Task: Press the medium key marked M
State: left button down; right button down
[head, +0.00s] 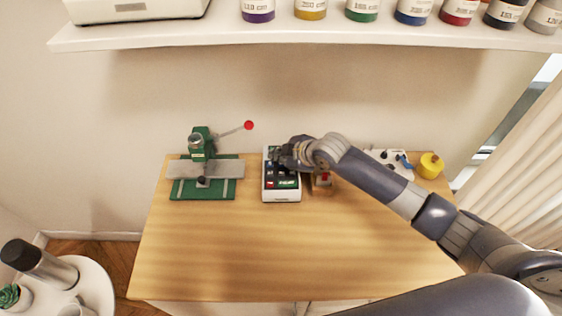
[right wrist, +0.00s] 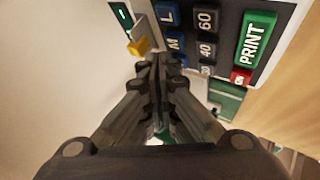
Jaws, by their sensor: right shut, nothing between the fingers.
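The white label machine (head: 281,197) with a dark key panel stands on the wooden table. In the right wrist view its panel fills the top, with a blue M key (right wrist: 174,42) below a blue L key (right wrist: 167,14). My right gripper (head: 281,157) is over the upper part of the panel in the head view and covers some keys. In the right wrist view the right gripper (right wrist: 160,66) is shut and empty, its tips just below and left of the M key. Contact cannot be told. My left gripper is not in view.
Beside the M key are grey keys, a green PRINT key (right wrist: 257,39) and a red key (right wrist: 240,78). A green press (head: 203,170) with a red-knobbed lever stands left of the machine. A yellow object (head: 431,165) is at the right. The front table is clear.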

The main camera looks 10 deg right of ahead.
aim_at(280, 165)
notch_tip(280, 165, up, 5)
jog(key=p, duration=0.5)
dwell(0.3)
dwell(0.4)
